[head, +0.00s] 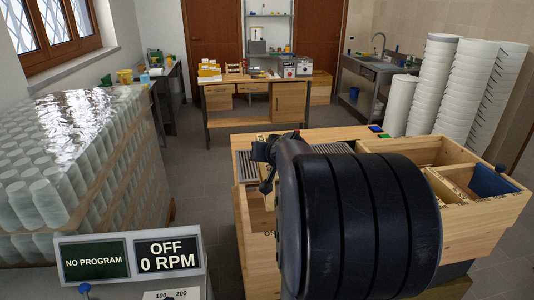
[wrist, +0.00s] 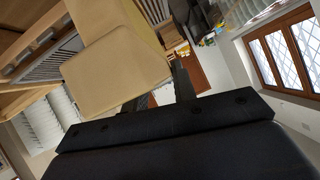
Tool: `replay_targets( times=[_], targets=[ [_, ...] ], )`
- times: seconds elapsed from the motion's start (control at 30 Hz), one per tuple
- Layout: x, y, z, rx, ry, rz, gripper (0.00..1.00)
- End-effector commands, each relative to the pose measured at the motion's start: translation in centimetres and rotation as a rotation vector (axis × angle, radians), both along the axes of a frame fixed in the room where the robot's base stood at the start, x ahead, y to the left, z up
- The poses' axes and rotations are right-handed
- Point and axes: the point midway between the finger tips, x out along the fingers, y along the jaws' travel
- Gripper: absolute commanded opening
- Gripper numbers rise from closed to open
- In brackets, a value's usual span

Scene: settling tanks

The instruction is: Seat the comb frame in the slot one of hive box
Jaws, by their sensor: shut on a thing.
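In the wrist view, my gripper (wrist: 160,93) shows as two dark fingers, shut on a tan, flat-faced piece that I take to be the comb frame (wrist: 115,65). It is tilted in the picture and close to the camera. In the head view, my dark arm hides most of the work spot, and my gripper (head: 266,163) shows only partly at its left edge. A pale wooden box (head: 262,255) with dark lettering stands below and behind the arm; I cannot tell if it is the hive box. Slot one cannot be made out.
Open wooden compartments (head: 480,205) with a blue piece (head: 490,182) stand to the right. A control panel (head: 130,262) reads OFF, 0 RPM. Wrapped jars (head: 75,150) fill the left. White stacked tubs (head: 467,85) stand right. A workbench (head: 245,95) is behind, with clear floor before it.

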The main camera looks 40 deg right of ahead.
Motion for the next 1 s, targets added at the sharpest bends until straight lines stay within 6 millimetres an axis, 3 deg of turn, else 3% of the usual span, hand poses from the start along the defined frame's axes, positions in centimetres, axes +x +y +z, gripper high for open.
replay_targets(
  times=[0.4, 1.0],
  targets=[
    [0.0, 0.0, -3.5, -0.003, -0.003, 0.0, 0.0],
    [0.0, 0.0, -4.0, -0.002, -0.004, -0.001, 0.0]
  ],
)
